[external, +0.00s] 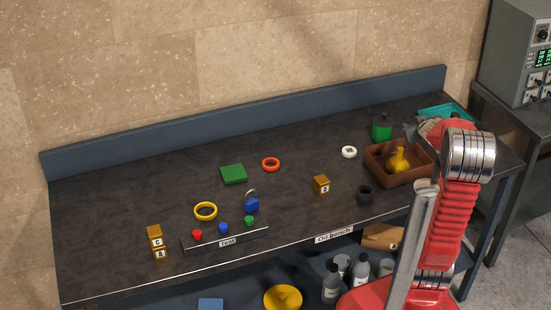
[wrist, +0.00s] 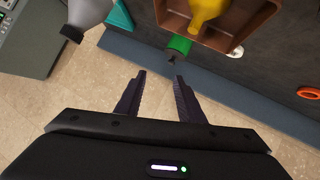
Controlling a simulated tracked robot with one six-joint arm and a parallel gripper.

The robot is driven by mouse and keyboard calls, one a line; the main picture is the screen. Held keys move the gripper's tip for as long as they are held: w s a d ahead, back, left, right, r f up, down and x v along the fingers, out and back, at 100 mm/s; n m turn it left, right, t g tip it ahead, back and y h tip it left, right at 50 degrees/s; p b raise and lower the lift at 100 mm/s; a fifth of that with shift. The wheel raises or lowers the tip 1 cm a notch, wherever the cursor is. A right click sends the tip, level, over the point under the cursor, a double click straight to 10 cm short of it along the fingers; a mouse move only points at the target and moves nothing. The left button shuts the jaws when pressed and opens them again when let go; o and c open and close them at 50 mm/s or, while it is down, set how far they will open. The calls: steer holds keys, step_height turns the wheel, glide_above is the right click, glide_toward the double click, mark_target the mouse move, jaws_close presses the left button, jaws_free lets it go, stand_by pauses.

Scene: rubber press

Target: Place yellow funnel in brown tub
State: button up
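The brown tub (external: 380,174) stands at the right end of the bench. A yellow piece with a round body and narrow neck, which looks like the yellow funnel (external: 397,162), is inside the tub. In the wrist view the tub (wrist: 222,41) is at the top, with the yellow funnel (wrist: 207,10) partly cut off by the frame edge. My gripper (wrist: 160,74) is open and nothing shows between its fingers.
A green bottle (external: 382,131) stands behind the tub; a teal tray (external: 440,111) is at the back right corner. A round yellow item (external: 283,298) lies on the lower shelf. The bench's back left is clear.

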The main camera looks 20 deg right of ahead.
steer(key=s+a+g+y, duration=0.2)
steer(key=s+a+g, duration=0.1)
steer(key=s+a, duration=0.6)
steer(key=s+a+f+g+y, duration=0.1)
steer(key=s+a+g+y, duration=0.1)
steer(key=s+a, duration=0.7)
steer(key=a, duration=0.6)
steer(key=shift+s+f+g+y, duration=0.2)
steer(key=shift+g+y, duration=0.1)
steer(key=shift+g, duration=0.1)
steer(key=shift+o, duration=0.5)
